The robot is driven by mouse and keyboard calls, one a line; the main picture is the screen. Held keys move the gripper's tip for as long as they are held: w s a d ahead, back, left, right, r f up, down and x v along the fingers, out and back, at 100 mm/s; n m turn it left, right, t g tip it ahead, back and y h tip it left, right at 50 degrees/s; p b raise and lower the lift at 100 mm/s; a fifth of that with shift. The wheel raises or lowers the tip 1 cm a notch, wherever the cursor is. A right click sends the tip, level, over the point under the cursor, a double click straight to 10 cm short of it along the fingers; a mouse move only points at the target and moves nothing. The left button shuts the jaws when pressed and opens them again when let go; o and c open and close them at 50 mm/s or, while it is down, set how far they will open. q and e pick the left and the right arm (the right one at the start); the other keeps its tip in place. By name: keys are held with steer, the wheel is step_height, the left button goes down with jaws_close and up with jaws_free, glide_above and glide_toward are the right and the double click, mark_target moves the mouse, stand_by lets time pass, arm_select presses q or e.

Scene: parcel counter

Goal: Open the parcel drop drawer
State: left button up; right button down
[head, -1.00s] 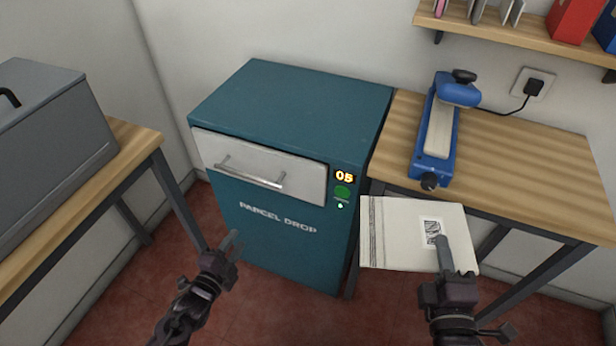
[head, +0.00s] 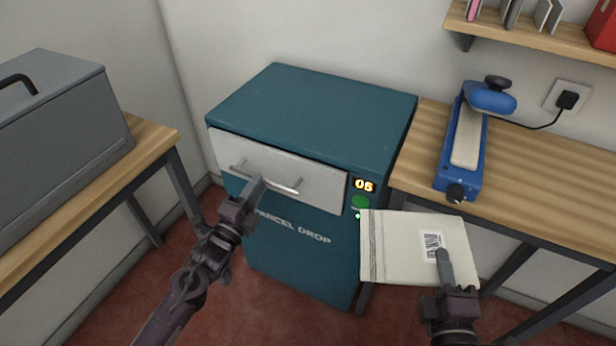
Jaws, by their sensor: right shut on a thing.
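The parcel drop drawer (head: 318,188) is a light grey front with a bar handle (head: 285,187), high in a teal cabinet (head: 310,105). It looks closed. My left gripper (head: 256,188) is at the handle, its fingertips overlapping the bar's left-middle part. Whether its fingers are open or shut, or touch the bar, is not clear. My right gripper (head: 443,262) is shut on a flat cream parcel (head: 400,245) with a barcode label, held in front of the cabinet's right side and the right table.
A lit number display (head: 363,185) and green button (head: 360,202) sit right of the drawer. A blue sealing device (head: 465,140) stands on the right wooden table (head: 550,175). A grey case (head: 60,130) sits on the left table (head: 150,150). Red floor lies clear before the cabinet.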

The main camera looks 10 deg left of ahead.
arm_select(q)
steer(key=shift+x, duration=1.35)
steer(key=shift+c, duration=0.4)
jaws_close()
